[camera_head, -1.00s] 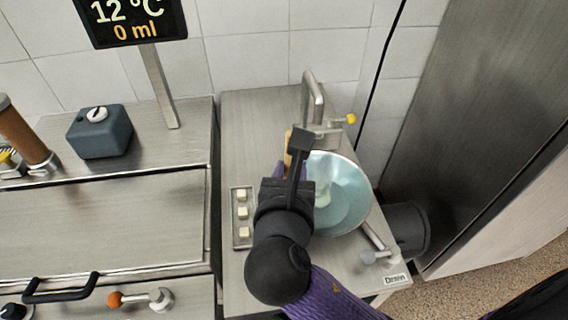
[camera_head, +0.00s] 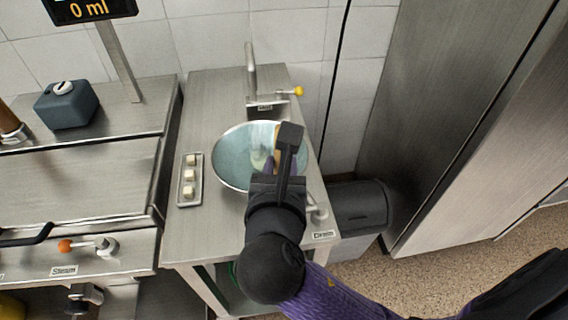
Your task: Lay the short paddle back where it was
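My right gripper (camera_head: 287,148) comes in from the lower right and is over the round bowl (camera_head: 232,165), which holds pale bluish liquid. A tan, wood-like piece (camera_head: 277,134), perhaps the short paddle, shows just left of the gripper's fingers. Most of it is hidden behind the gripper, and I cannot see the grip itself. My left gripper is not in view.
A small tray (camera_head: 190,195) with several pale cubes lies left of the bowl. A tap (camera_head: 251,70) stands behind it and a drain lever (camera_head: 318,211) at its front right. A grey bin (camera_head: 360,207) stands right of the counter. The counter's back left is clear.

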